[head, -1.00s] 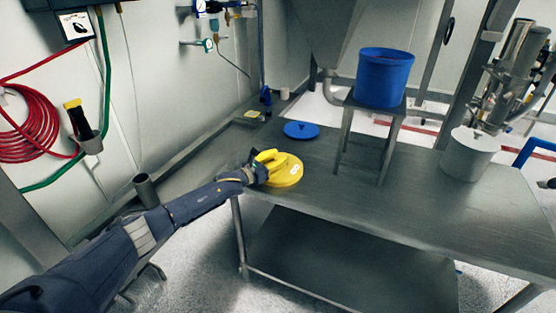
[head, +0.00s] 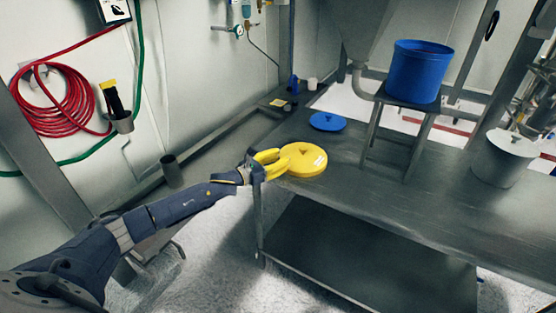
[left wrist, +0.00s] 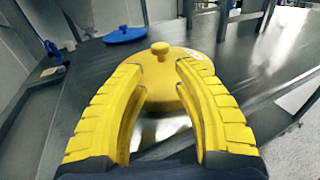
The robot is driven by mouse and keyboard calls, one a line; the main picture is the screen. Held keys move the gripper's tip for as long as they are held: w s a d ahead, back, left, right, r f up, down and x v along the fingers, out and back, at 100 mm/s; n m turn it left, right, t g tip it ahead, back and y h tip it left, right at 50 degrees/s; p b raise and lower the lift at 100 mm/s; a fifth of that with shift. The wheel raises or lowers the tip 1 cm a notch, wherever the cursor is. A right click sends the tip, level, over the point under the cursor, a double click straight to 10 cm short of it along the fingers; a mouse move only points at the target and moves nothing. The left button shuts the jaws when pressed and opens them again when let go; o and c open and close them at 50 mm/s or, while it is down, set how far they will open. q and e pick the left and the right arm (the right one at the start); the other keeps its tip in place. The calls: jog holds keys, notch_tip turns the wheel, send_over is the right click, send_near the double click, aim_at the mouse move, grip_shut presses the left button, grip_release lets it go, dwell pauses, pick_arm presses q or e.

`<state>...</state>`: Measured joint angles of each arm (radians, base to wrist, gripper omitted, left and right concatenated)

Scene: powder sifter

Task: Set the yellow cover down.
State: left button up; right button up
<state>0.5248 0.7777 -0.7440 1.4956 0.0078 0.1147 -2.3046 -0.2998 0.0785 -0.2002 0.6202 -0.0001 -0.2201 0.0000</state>
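The yellow cover (head: 303,158) lies flat on the metal table (head: 340,178) near its left front corner. In the left wrist view the cover (left wrist: 165,70) shows its round knob on top, just beyond the fingertips. My left gripper (head: 277,161) has yellow fingers and is at the cover's left edge. My right gripper does not show.
A blue lid (head: 327,121) lies on the table behind the cover. A blue bucket (head: 418,72) stands on a small metal stand (head: 370,130) to the right. A white lidded pot (head: 500,160) is farther right. The table's front middle is clear.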

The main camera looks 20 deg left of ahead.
pick_arm(q)
jog(key=shift+s, duration=0.3)
jog(key=s+d+f+n+t, duration=0.1)
jog(key=s+d+f+n, duration=0.2)
jog(key=s+d+n, duration=1.05)
jog(key=s+a+f+n+g+y, duration=0.2)
jog(key=s+f+n, duration=0.25)
jog(key=f, duration=0.85)
jog(key=s+a+f+n+g+y, duration=0.2)
jog(key=s+a+f+n, duration=0.3)
jog(key=f, duration=0.9)
jog(key=s+f+n+g+y, duration=0.25)
jog(key=f+n, duration=0.45)
jog(key=f, duration=0.6)
jog(key=s+a+f+n+g+y, duration=0.1)
jog(key=s+a+f+n+g, duration=0.1)
jog(key=s+f, duration=0.8)
jog(key=s+a+f+n+g+y, duration=0.1)
jog(key=s+f+n+g, duration=0.15)
jog(key=s+f, duration=0.7)
jog(key=s+f+n+g, duration=0.2)
jog(key=s, duration=1)
jog(key=s+f+n+g, duration=0.2)
jog(key=s, duration=1)
jog(key=shift+s+d, duration=0.25)
jog(key=shift+s, duration=0.1)
